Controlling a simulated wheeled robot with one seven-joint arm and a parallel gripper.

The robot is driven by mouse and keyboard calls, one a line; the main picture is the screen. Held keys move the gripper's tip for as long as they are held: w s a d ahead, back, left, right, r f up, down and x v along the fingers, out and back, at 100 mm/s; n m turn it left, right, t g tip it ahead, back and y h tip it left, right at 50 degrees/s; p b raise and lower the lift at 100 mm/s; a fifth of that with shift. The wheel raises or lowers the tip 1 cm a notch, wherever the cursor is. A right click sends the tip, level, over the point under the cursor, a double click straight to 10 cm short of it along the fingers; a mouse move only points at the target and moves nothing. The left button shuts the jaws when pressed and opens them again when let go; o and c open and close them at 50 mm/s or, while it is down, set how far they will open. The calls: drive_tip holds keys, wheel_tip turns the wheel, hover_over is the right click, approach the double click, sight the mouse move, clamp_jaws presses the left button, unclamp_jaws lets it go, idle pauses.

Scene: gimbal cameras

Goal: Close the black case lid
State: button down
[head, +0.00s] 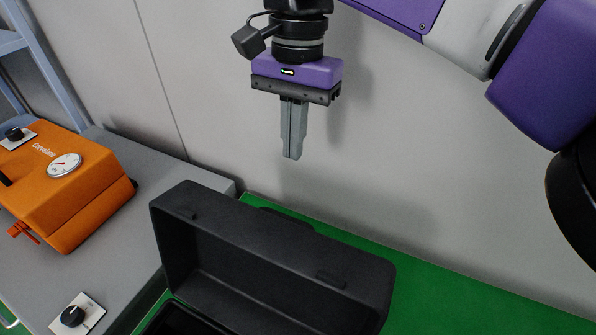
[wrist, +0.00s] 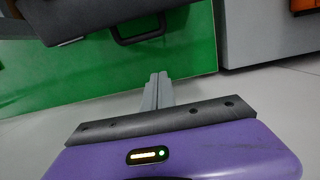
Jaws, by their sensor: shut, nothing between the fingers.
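The black case (head: 262,258) stands on the green surface at the bottom middle of the head view. Its lid is raised, with the hollow inner side facing the camera; the base (head: 180,320) is cut off by the bottom edge. My gripper (head: 292,157) points down with its fingers together and empty. It hangs above and behind the raised lid, near the wall, apart from it. In the wrist view my gripper (wrist: 160,76) shows over the green surface, and part of the black case (wrist: 85,18) with its handle (wrist: 140,30) lies at the top.
A green surface (head: 470,290) extends right of the case and looks clear. A grey wall (head: 420,190) runs behind it. At left an orange device (head: 75,185) with a gauge sits on a grey bench (head: 110,240), with a black knob (head: 73,315) at its front.

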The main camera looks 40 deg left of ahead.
drive_tip(key=s+d+f+p, duration=0.1)
drive_tip(key=s+f, duration=0.3)
drive_tip(key=f, duration=0.3)
drive_tip(key=shift+s+f+p, duration=0.3)
drive_tip(key=shift+s+f, duration=0.1)
drive_tip(key=shift+d, duration=0.1)
